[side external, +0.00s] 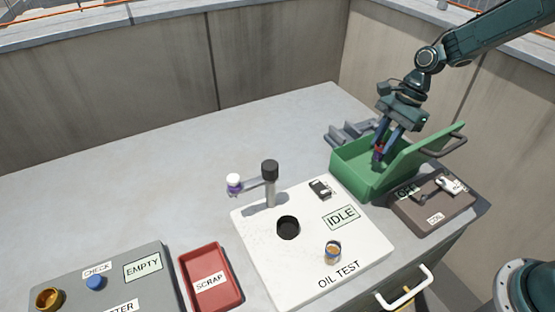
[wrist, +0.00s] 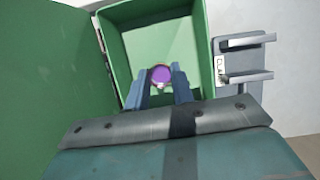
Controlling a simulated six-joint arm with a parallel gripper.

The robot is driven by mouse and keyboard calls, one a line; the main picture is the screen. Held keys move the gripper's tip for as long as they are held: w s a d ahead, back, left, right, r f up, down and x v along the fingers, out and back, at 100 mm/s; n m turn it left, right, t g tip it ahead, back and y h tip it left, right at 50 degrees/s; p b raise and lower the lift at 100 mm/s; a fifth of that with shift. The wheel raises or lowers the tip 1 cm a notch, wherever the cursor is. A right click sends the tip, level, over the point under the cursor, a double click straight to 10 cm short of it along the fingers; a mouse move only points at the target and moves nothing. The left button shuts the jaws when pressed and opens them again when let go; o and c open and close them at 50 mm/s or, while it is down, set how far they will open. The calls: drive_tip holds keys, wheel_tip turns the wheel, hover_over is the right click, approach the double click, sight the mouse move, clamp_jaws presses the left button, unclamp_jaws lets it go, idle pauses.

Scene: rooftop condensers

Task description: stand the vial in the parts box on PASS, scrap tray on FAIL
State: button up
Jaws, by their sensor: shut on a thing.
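My gripper (side external: 379,156) is shut on a vial with a purple top, down inside the green parts box (side external: 350,176). In the wrist view the vial's purple top (wrist: 160,74) shows between my two fingertips (wrist: 162,83), over the pale floor of the green box (wrist: 203,45). Whether the vial touches the floor I cannot tell. The box lid is open. The red scrap tray (side external: 213,298) is empty, at the front left. The white oil test plate (side external: 270,265) has a dark round hole and a display reading IDLE (side external: 341,217).
A small amber jar (side external: 333,252) stands on the test plate. A post (side external: 270,185) carries a side arm with a white and purple piece. A grey clamp (wrist: 245,60) stands beside the box. A dark switch panel (side external: 432,207) is at right. The back left counter is clear.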

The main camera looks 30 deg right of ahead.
drive_tip(key=shift+f, duration=2.1)
drive_tip(key=shift+f, duration=0.15)
drive_tip(key=o, duration=1)
drive_tip(key=v, duration=1.2)
drive_tip(key=shift+r, duration=0.3)
